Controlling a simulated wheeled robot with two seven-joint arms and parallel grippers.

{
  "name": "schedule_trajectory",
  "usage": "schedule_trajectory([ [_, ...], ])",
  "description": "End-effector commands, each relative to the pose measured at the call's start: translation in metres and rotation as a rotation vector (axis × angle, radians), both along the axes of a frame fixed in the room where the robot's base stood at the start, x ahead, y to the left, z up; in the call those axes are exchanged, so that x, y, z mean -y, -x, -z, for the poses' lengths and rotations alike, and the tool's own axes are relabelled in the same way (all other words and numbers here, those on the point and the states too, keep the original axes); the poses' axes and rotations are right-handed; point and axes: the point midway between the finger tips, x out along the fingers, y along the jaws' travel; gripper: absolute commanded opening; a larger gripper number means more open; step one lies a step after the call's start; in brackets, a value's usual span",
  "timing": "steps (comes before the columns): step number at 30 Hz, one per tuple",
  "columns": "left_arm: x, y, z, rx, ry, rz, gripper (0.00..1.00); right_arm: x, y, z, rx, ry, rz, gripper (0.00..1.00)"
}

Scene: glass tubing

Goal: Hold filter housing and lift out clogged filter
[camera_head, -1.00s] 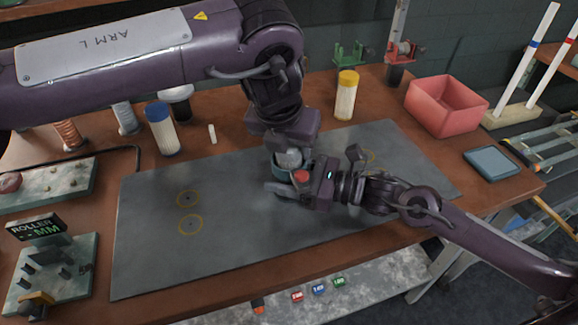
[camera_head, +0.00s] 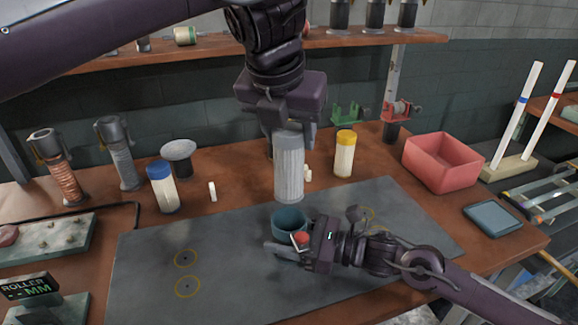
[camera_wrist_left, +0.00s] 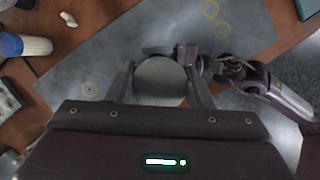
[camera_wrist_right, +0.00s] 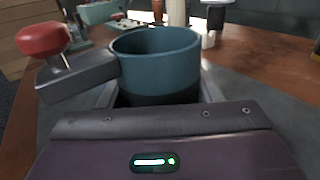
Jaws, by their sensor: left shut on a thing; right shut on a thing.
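The clogged filter (camera_head: 289,172), a pale grey ribbed cylinder, hangs upright from my left gripper (camera_head: 288,128), which is shut on its top end. In the left wrist view (camera_wrist_left: 161,82) its round grey top shows between the fingers. The filter housing (camera_head: 290,221), a teal open-topped cup, stands on the grey mat directly below the filter. My right gripper (camera_head: 291,247) is shut on the housing from the front right. In the right wrist view (camera_wrist_right: 157,62) the housing's wide rim is open and it sits between the fingers.
The grey mat (camera_head: 150,262) has yellow ring marks. Behind it stand a blue-capped jar (camera_head: 163,187) and a yellow-capped jar (camera_head: 345,154). A red bin (camera_head: 442,162) and a blue-grey tray (camera_head: 492,218) are at right. A shelf (camera_head: 200,50) runs across the back.

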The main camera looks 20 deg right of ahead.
Motion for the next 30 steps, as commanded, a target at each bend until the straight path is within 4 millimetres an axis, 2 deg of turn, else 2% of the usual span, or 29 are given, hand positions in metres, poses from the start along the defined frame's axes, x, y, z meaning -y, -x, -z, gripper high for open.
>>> schedule_trajectory([
  [1, 0.0, 0.0, -0.009, 0.005, -0.001, -0.002, 0.05, 0.0, 0.0, 0.0, -0.001, -0.001, 0.0, 0.32],
  [6, 0.0, 0.0, -0.025, 0.002, -0.001, -0.001, 0.05, 0.0, 0.0, 0.0, -0.001, -0.001, 0.0, 0.32],
  [16, 0.0, 0.0, -0.028, 0.0, 0.0, 0.001, 0.05, 0.0, 0.0, 0.0, -0.001, -0.001, 0.0, 0.32],
  [17, 0.0, 0.0, -0.028, 0.0, 0.0, 0.001, 0.05, 0.0, 0.0, 0.0, -0.001, -0.001, 0.0, 0.62],
  [21, 0.0, 0.0, -0.028, 0.0, 0.0, 0.001, 0.05, 0.0, 0.0, 0.0, -0.001, -0.001, 0.0, 0.81],
  [22, 0.0, 0.0, -0.028, 0.0, 0.0, 0.001, 0.05, 0.0, 0.0, 0.0, -0.001, -0.001, 0.0, 0.84],
  [30, 0.0, 0.0, -0.028, 0.0, 0.0, 0.001, 0.05, 0.0, 0.0, 0.0, 0.0, 0.0, 0.0, 0.84],
])
